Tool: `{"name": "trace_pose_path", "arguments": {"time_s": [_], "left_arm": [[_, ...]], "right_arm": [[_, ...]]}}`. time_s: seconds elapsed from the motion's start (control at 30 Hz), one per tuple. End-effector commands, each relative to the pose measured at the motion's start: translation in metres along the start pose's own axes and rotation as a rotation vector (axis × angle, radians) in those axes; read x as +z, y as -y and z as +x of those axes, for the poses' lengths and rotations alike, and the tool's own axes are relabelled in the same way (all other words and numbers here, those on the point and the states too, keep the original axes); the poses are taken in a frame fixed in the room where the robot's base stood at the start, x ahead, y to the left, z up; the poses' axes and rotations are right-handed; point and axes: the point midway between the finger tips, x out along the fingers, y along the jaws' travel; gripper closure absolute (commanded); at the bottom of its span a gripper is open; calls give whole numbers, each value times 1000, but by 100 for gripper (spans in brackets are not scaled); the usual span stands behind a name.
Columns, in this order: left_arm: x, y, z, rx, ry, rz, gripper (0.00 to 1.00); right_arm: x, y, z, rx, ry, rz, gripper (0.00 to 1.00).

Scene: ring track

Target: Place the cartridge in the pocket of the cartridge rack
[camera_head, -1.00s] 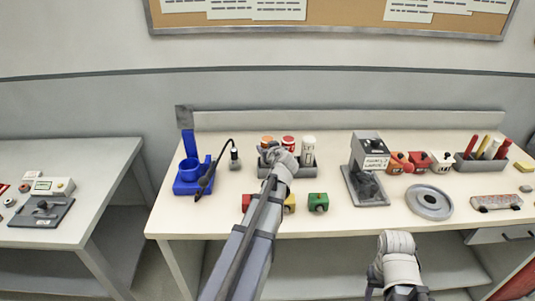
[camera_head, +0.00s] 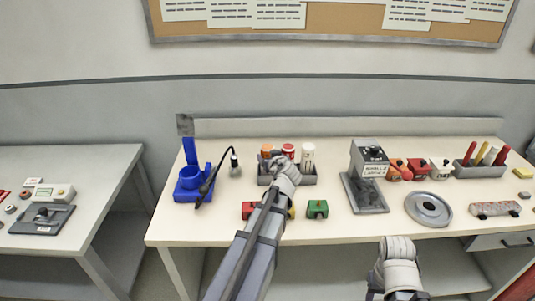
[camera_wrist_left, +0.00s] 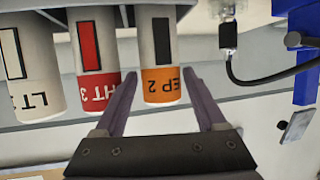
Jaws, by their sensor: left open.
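Three cartridges stand upright in the grey cartridge rack (camera_head: 308,180): orange-banded (camera_head: 266,150), red (camera_head: 288,150) and white (camera_head: 308,156). In the left wrist view they appear upside down: orange-banded (camera_wrist_left: 161,85), red (camera_wrist_left: 97,60) and white (camera_wrist_left: 28,80), with the rack (camera_wrist_left: 90,10) at the top. My left gripper (camera_head: 272,158) is open at the rack's front. In the wrist view its fingertips (camera_wrist_left: 160,76) lie on either side of the orange-banded cartridge; I cannot tell whether they touch it. The arm hides part of the rack. My right arm shows at the bottom, its gripper out of view.
A blue stand (camera_head: 188,184) with a cable is left of the rack. Red (camera_head: 249,209) and green (camera_head: 317,208) blocks lie in front. A grey device (camera_head: 367,180), round grey disc (camera_head: 428,208) and pen tray (camera_head: 480,168) are to the right. A side table (camera_head: 80,170) stands left.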

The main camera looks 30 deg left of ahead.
Motion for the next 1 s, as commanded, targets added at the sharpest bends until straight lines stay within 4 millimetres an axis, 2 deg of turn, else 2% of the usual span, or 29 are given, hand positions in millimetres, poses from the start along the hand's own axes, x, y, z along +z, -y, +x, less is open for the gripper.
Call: {"name": "trace_pose_path", "arguments": {"time_s": [0.03, 0.1, 0.4, 0.6, 1.0], "left_arm": [[-3, 2, -17, 1, 1, 0, 27], [-3, 2, -33, 2, 0, 1, 27], [-2, 1, -81, 1, 0, 0, 27], [-1, 1, -93, -1, 1, -1, 27], [0, 0, -93, -1, 0, -1, 27]], "right_arm": [[1, -1, -9, 0, 0, 0, 50], [1, -2, -15, 0, 0, 0, 50], [2, -3, -32, 0, 0, 0, 50], [2, -3, -36, 0, 0, 0, 50], [2, -3, -36, 0, 0, 0, 50]]}}
